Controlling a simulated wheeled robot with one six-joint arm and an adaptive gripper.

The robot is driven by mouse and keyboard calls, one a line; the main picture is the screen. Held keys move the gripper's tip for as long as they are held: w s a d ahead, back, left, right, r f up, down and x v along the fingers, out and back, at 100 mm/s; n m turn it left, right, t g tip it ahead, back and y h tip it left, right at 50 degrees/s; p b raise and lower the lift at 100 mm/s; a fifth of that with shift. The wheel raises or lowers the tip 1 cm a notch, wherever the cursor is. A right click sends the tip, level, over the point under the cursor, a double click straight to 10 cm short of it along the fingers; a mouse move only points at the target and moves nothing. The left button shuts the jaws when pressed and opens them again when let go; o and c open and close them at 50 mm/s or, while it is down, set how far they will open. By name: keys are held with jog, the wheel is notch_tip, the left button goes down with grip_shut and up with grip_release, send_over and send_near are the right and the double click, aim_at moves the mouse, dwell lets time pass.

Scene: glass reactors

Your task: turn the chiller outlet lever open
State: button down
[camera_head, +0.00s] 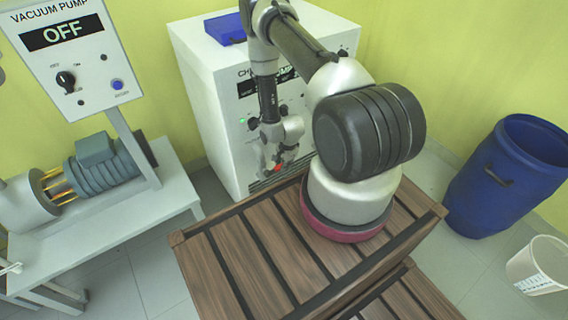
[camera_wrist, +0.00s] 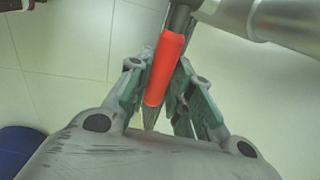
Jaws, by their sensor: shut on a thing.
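The chiller (camera_head: 212,110) is a white cabinet behind my arm in the head view; my arm hides part of its front panel. The outlet lever (camera_head: 278,168) shows there as a small red spot low at its front. In the wrist view the lever (camera_wrist: 167,65) is a red-orange sleeve on a grey stem, slanting up to the right beside a shiny metal pipe (camera_wrist: 285,20). My gripper (camera_wrist: 160,98) is shut on the lever, with green-padded fingers on both sides of it. It also shows in the head view (camera_head: 274,163), pointing down. The valve body is not clear.
A vacuum pump panel (camera_head: 67,40) reading OFF stands at the left, by a pump motor (camera_head: 105,163) on a grey table. A blue case (camera_head: 226,29) lies on the chiller. A blue barrel (camera_head: 505,180) and white bucket (camera_head: 540,268) stand at the right.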

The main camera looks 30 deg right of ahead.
aim_at(278, 166)
jog(key=shift+a+r, duration=0.1)
jog(key=shift+r, duration=0.05)
jog(key=r+h, duration=0.1)
jog(key=h, duration=0.1)
jog(key=a+r+h, duration=0.1)
jog(key=shift+r+h, duration=0.15)
jog(key=shift+h, duration=0.25)
jog(key=a+r+h, duration=0.2)
jog(key=h, duration=0.1)
jog(key=shift+n+h, duration=0.3)
jog(key=shift+n, duration=0.1)
jog(key=a+h, duration=0.1)
jog(key=a+r+h, duration=0.1)
jog(key=h, duration=0.1)
jog(key=shift+s+t, duration=0.1)
jog(key=shift+t, duration=0.3)
jog(key=shift+a+r+n+h, duration=0.2)
jog(key=shift+a+h, duration=0.3)
jog(key=shift+h, duration=0.3)
jog(key=shift+a+r+n+h, duration=0.2)
jog(key=shift+a+h, duration=0.25)
jog(key=shift+h, duration=0.35)
jog(key=c, duration=1.3)
grip_release()
